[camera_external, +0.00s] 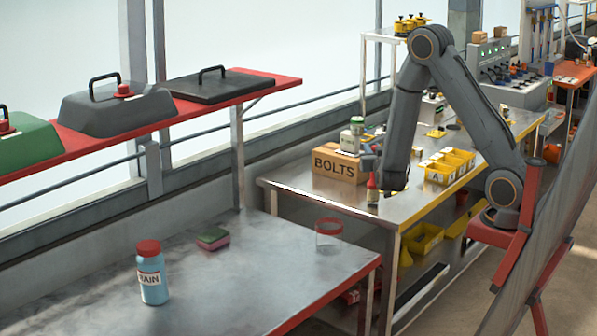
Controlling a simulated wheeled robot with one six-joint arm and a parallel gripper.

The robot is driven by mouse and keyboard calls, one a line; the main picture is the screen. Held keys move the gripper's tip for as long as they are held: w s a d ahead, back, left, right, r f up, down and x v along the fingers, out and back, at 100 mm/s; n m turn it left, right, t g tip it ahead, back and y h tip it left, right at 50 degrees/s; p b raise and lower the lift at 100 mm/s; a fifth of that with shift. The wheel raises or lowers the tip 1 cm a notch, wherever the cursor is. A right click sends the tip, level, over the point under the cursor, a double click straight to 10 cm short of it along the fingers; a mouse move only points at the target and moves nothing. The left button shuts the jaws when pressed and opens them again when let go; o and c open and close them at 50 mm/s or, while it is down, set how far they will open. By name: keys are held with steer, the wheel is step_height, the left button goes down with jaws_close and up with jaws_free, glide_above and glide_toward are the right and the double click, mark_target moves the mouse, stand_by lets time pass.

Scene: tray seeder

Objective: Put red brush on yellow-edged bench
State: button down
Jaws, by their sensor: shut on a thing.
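The yellow-edged bench (415,212) is a metal-topped bench in the middle right, with a yellow strip along its right front edge. My gripper (371,173) is low over its near part, just right of the BOLTS box. The fingers are small and partly hidden by my wrist.
Yellow bins (447,167) stand to the right. A red-edged bench (250,284) in front holds a blue bottle (152,278), a sponge (213,239) and a clear jar (328,236).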

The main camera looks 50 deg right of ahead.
steer(key=shift+f, duration=0.3)
steer(key=shift+f, duration=0.2)
steer(key=c, duration=1.6)
jaws_free()
